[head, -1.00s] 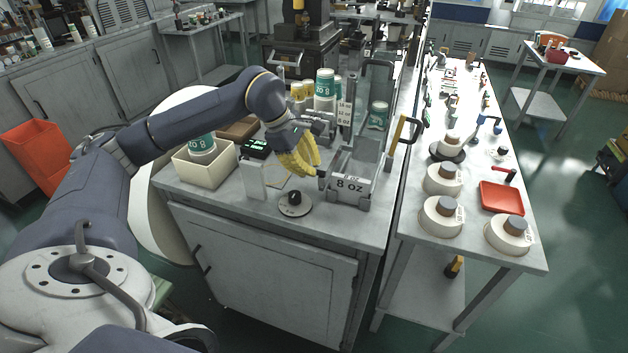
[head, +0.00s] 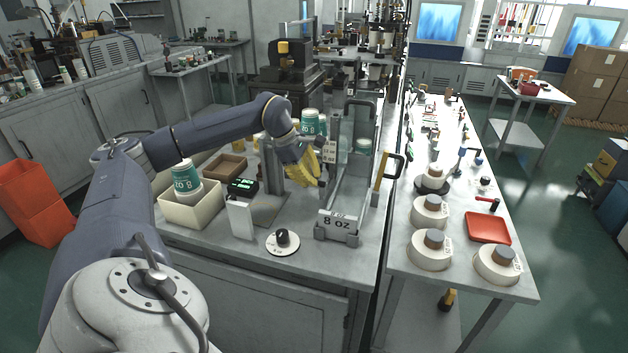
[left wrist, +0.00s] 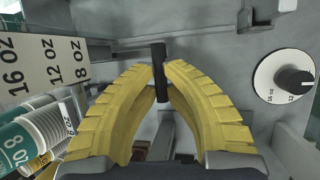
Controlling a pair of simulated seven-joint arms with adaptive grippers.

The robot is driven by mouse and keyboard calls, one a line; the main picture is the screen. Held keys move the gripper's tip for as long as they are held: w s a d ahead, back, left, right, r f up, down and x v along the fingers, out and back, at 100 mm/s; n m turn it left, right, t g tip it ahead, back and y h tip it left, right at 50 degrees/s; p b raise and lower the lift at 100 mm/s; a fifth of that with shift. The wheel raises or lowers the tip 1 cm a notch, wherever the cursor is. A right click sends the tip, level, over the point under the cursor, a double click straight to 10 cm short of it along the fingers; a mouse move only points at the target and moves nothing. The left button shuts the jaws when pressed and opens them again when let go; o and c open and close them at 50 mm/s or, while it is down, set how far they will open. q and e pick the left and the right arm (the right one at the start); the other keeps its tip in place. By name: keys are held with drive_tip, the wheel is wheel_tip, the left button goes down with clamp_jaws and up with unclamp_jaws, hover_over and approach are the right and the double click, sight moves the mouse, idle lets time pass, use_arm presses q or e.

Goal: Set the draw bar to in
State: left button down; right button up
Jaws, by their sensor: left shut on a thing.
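My left gripper (head: 316,178) has yellow ribbed fingers and is beside the left wall of the long clear-sided tray with the 8 OZ label (head: 338,222). In the left wrist view, the fingertips (left wrist: 160,80) are closed around a short black bar (left wrist: 158,54), apparently the draw bar's handle. My right gripper is not in view.
A black dial knob (head: 282,237) is on the bench front. A small display (head: 242,186) and a cream bin (head: 190,210) with a cup stack are left of the gripper. A yellow-and-black lever (head: 383,175) stands right of the tray. Paper cups (left wrist: 35,130) are close to the left finger.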

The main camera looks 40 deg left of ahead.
use_arm(q)
drive_tip(key=shift+w, duration=0.1)
drive_tip(key=c, duration=1.4)
unclamp_jaws()
drive_tip(key=shift+w, duration=0.1)
drive_tip(key=shift+a, duration=0.1)
drive_tip(key=v, duration=1.2)
